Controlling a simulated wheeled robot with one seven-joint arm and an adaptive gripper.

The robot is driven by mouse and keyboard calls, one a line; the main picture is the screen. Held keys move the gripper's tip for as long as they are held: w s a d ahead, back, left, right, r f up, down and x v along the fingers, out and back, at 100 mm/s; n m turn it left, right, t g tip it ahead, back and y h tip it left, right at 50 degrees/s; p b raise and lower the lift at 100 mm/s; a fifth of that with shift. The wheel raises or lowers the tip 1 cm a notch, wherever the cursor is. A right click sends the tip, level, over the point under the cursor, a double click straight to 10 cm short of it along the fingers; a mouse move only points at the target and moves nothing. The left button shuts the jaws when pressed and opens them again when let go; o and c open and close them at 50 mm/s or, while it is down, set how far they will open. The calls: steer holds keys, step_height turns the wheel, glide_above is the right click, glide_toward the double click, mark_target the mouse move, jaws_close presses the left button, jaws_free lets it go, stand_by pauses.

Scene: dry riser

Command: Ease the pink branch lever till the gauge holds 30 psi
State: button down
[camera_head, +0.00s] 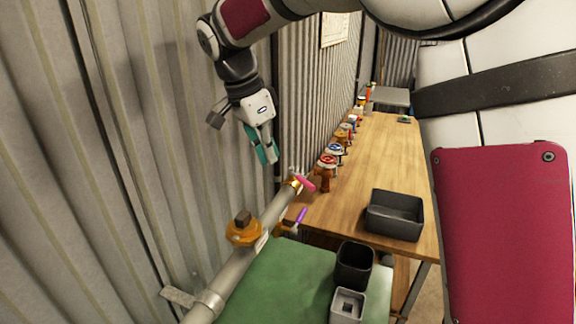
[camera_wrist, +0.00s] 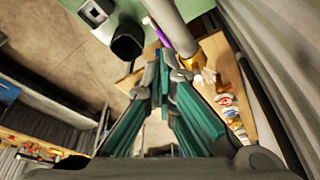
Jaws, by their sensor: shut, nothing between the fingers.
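The pink lever (camera_head: 304,183) sits on a brass fitting (camera_head: 291,182) at the upper end of the grey pipe (camera_head: 231,281), in the head view. A purple lever (camera_head: 301,215) is below it; it also shows in the wrist view (camera_wrist: 162,37). My gripper (camera_head: 268,160), with teal fingers, is shut and empty. It hangs just above and left of the pink lever, apart from it in the head view. In the wrist view its fingertips (camera_wrist: 166,58) come together. I cannot make out the pink lever clearly there. No gauge face is readable.
A wooden bench (camera_head: 380,150) holds a row of red and blue wheel valves (camera_head: 327,162) along the corrugated wall. A dark tray (camera_head: 394,215) sits on it. A green surface (camera_head: 275,280) in front holds a black bin (camera_head: 354,264) and a grey box (camera_head: 347,305).

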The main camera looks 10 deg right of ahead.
mark_target(302, 180)
steer(key=p+x, duration=0.1)
steer(key=x, duration=0.8)
steer(key=shift+s+d+f, duration=0.1)
steer(key=shift+w+d+f+p, duration=0.15)
steer(key=shift+w+d+p, duration=0.15)
steer(key=shift+d, duration=0.3)
steer(key=shift+w+d+f+p, duration=0.15)
steer(key=shift+w+d+f, duration=0.1)
steer(key=shift+d, duration=0.35)
steer(key=shift+w+d+f+p, duration=0.1)
steer(key=shift+w+d+p, duration=0.2)
steer(key=shift+d, duration=0.3)
steer(key=shift+w+d+f+b, duration=0.15)
steer(key=shift+d+b, duration=0.15)
steer(key=shift+d, duration=0.2)
